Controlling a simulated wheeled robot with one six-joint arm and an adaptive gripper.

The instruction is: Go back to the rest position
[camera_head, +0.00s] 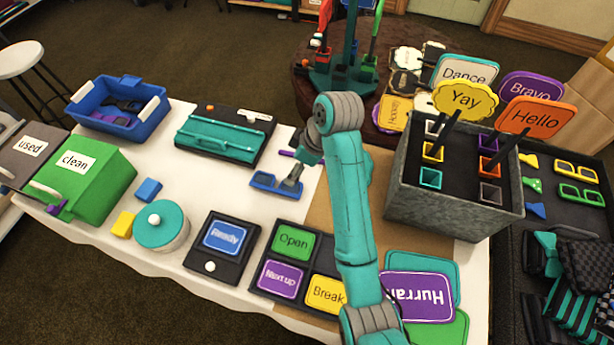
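My arm rises from the bottom of the view and bends down over the white table. My gripper (291,184) is small and dark here, low over the right part of the white cloth. It is at the right end of a flat blue piece (264,182) that looks like a glasses frame or shallow tray. I cannot tell whether it touches or holds this piece. The finger opening is too small to make out. A thin purple item (287,153) lies just behind, partly hidden by my arm.
A teal case (220,140), blue bin (120,105), green "clean" box (85,180), round teal tin (161,226) and "Ready" stand (222,243) share the table. A grey sign box (420,205) stands right of my arm; word cards (295,243) lie in front. White cloth is bare mid-table.

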